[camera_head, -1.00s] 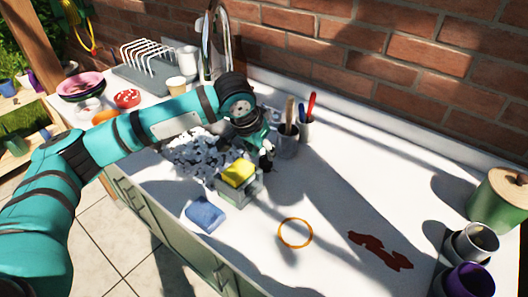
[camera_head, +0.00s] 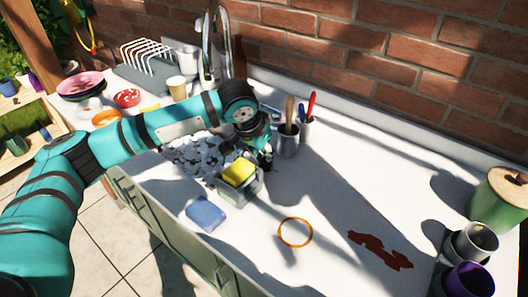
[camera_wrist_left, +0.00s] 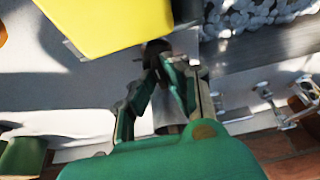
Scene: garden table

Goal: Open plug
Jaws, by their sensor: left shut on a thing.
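My left gripper (camera_head: 266,160) is low over the white counter, just behind the yellow sponge (camera_head: 238,171). In the left wrist view my left gripper (camera_wrist_left: 162,58) has its fingers closed together on a small dark, knob-like thing (camera_wrist_left: 155,47). I cannot tell for sure whether this is the plug; the fingers and arm hide most of it in the head view. A basin area filled with white and grey lumps (camera_head: 195,155) lies left of the gripper, partly behind my arm. My right gripper is not in view.
The sponge sits in a grey holder (camera_head: 240,193). The faucet (camera_head: 208,60) rises behind.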

